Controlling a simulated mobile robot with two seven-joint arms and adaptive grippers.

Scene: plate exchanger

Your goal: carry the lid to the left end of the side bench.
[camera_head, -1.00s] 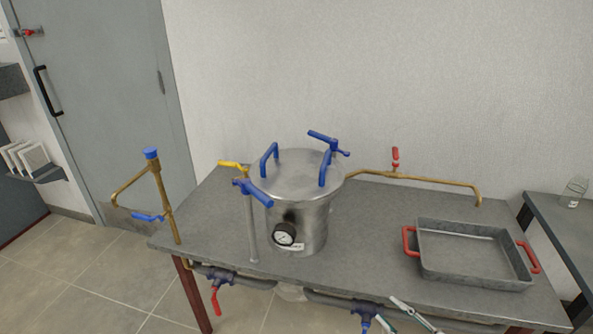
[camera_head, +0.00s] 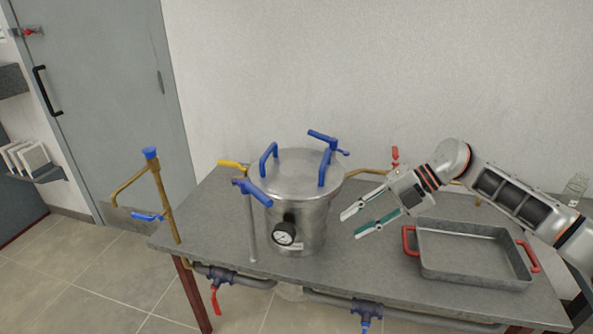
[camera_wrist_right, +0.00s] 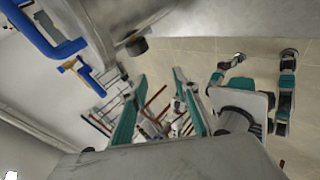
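The lid (camera_head: 297,168) is a round steel cover with blue handles. It sits on top of the steel pot (camera_head: 312,222) on the grey table. My right gripper (camera_head: 350,226) is open and empty, just to the right of the pot, with its teal-lined fingers pointing left. In the right wrist view the two fingers (camera_wrist_right: 160,78) are apart with nothing between them. A blue handle (camera_wrist_right: 42,38) and the steel vessel show at the upper left there. My left gripper is not in the head view.
A grey tray (camera_head: 470,275) with red handles stands on the table (camera_head: 205,225), below my right arm. Brass pipes (camera_head: 160,190) with valves rise at left and behind the pot. Another bench (camera_head: 582,280) at the right edge is mostly hidden by my arm.

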